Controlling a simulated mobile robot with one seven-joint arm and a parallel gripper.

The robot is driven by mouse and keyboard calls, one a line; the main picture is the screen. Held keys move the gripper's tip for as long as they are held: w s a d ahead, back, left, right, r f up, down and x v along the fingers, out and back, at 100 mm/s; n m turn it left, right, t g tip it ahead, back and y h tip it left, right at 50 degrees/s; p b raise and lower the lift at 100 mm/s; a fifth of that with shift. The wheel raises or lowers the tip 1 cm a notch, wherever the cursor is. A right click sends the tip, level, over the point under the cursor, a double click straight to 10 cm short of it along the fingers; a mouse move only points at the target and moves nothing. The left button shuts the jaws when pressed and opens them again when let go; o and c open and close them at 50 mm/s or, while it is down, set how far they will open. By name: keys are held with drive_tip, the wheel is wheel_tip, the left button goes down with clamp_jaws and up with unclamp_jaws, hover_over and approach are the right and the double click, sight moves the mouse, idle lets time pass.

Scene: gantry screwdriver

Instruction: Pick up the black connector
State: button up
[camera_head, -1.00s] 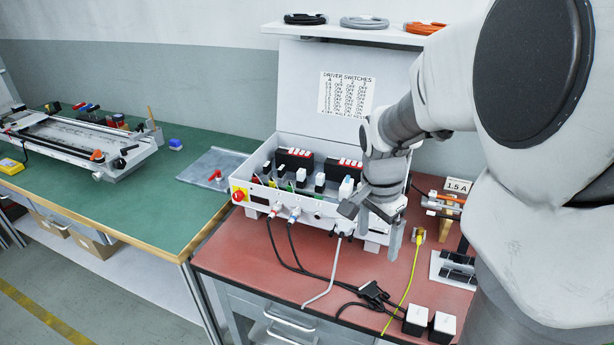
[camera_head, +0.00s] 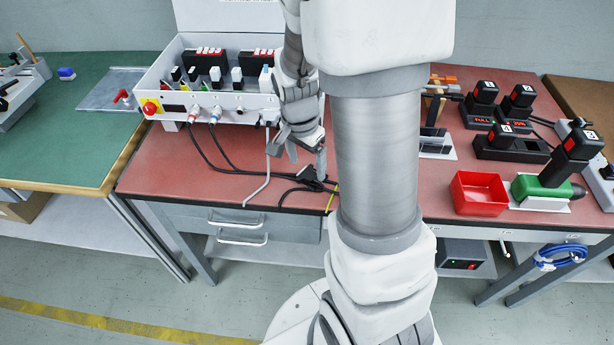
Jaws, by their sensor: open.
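The black connector (camera_head: 313,179) lies on the red bench top near its front edge, on a dark cable. My gripper (camera_head: 306,157) points down over the red bench, with its fingers spread apart and nothing between them. It appears just above and behind the connector in the picture. I cannot tell the exact height gap. My own arm stands in front of the bench and hides the area right of the connector.
The white control box (camera_head: 237,107) stands behind, with cables running from its front. A grey cable (camera_head: 264,170) lies left of the connector. At right are a red bin (camera_head: 479,193), a green-and-black driver (camera_head: 568,168) and battery chargers (camera_head: 512,148). The bench's left front is clear.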

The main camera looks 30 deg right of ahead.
sight(308, 176)
wheel_tip(308, 176, down, 2)
drive_tip(key=shift+d+f, duration=0.15)
drive_tip(key=shift+f, duration=0.1)
clamp_jaws()
